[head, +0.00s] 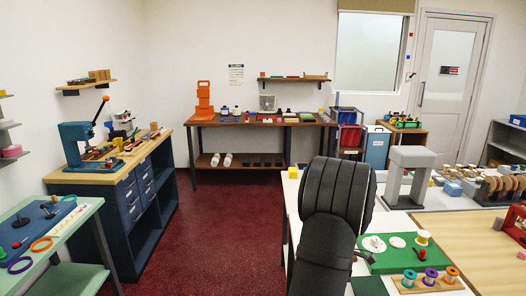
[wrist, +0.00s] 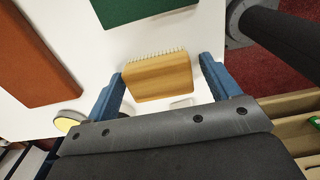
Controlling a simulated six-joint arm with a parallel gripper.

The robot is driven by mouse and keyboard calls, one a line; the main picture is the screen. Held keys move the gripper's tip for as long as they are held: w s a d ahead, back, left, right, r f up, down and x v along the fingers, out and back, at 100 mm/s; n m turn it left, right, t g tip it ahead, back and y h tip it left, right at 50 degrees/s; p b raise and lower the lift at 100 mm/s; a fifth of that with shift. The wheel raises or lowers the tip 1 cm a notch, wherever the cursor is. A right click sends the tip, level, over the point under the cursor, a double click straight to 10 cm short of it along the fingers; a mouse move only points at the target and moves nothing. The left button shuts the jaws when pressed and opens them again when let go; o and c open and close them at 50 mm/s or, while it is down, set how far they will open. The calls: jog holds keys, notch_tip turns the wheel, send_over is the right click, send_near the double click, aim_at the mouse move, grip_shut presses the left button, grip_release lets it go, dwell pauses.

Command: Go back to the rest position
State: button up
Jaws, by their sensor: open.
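My gripper (wrist: 162,70) shows in the wrist view with its two blue fingers apart. A light wooden block with a row of pale bristles (wrist: 157,80), like a brush, shows between the fingers on or above a white surface (wrist: 85,50). A gap shows on its right side; the left finger is close to its edge. I cannot tell its height relative to the fingertips. In the head view my dark arm rises in the middle front, and my gripper cannot be made out there.
In the wrist view a green slab (wrist: 130,8) lies beyond the block and an orange-brown slab (wrist: 38,62) to the left. In the head view a green board (head: 400,261) and a grey arch-shaped stand (head: 411,160) are right of my arm. Red floor (head: 225,230) is clear at left.

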jog(key=r, duration=0.5)
jog(key=shift+s+d, duration=0.35)
jog(key=shift+s, duration=0.05)
jog(key=s+d+r, duration=0.7)
jog(key=s, duration=0.1)
jog(key=w+d, duration=1.6)
jog(key=w, duration=0.1)
jog(key=shift+d+f, duration=0.3)
jog(key=shift+f, duration=0.05)
jog(key=s+a+r, duration=0.1)
jog(key=s+a, duration=0.7)
jog(key=a, duration=0.1)
jog(key=shift+d+r, duration=0.1)
jog(key=shift+d, duration=0.05)
